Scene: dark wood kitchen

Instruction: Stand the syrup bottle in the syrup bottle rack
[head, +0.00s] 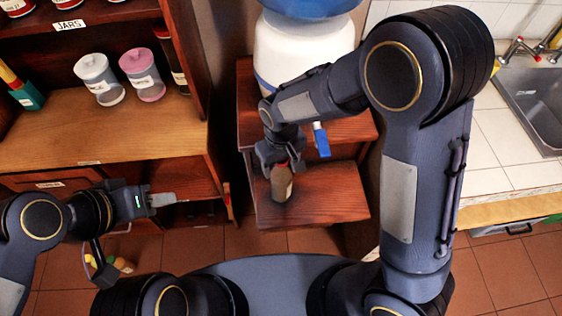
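A small brown bottle (282,184) with a light label and a reddish top, seemingly the syrup bottle, is over the lower step of a wooden stand. It looks close to upright; I cannot tell if its base touches the step. My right gripper (281,163) points down at its top, with fingers on either side. Whether they press on it is unclear. My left gripper (163,200) is away to the left, in front of the wooden shelf unit, its grey fingers close together and empty. I cannot pick out the syrup bottle rack with certainty.
The wooden stand (335,192) carries a white water container (300,50) on its upper step. A blue tap (321,139) sticks out near my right wrist. The shelf unit (110,140) at left holds lidded jars (145,75). A tiled counter with a sink (535,100) is at right.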

